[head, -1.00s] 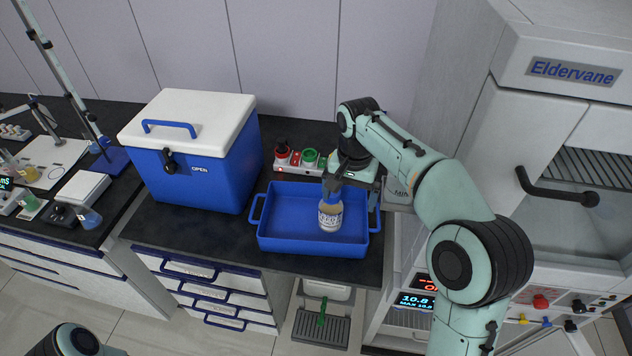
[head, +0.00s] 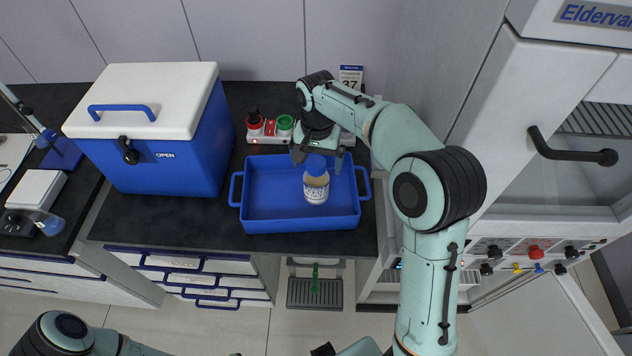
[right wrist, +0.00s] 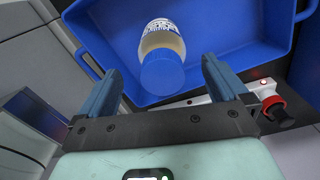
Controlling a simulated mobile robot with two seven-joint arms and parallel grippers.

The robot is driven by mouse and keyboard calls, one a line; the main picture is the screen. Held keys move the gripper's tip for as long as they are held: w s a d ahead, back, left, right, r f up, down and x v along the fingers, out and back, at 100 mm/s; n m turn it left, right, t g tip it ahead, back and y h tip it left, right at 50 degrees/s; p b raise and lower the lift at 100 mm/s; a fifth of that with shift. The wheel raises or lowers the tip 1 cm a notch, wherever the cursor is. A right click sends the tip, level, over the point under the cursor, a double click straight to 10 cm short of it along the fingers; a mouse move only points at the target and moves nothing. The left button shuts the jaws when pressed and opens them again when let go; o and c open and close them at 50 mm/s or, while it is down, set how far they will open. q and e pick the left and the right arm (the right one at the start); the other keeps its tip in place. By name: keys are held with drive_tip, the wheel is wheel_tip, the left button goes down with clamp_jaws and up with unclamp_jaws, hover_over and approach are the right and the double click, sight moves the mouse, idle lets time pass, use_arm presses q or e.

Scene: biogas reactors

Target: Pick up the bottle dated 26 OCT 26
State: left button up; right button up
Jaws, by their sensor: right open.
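A bottle (head: 316,188) with a blue cap, a white label and amber contents stands in the blue tray (head: 262,214), right of its middle. The date on its label is too small to read. My right gripper (head: 318,158) is open just above and behind the bottle, pointing down. In the right wrist view the bottle (right wrist: 162,40) lies ahead of the gap between the open fingers (right wrist: 163,76), its cap facing them. The fingers are apart from it and hold nothing.
A blue cool box (head: 160,160) with a white lid stands left of the tray. Behind the tray is a white rack (head: 262,140) with red and green items. A calendar block (head: 350,78) stands by the wall. A tall cabinet (head: 480,130) bounds the right.

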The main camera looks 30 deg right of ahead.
sight(316, 180)
drive_tip(key=f, duration=0.5)
drive_tip(key=shift+w, duration=0.2)
drive_tip(key=shift+c, duration=0.3)
drive_tip(key=c, duration=1.4)
drive_tip(key=shift+o, duration=0.2)
drive_tip(key=shift+r, duration=0.1)
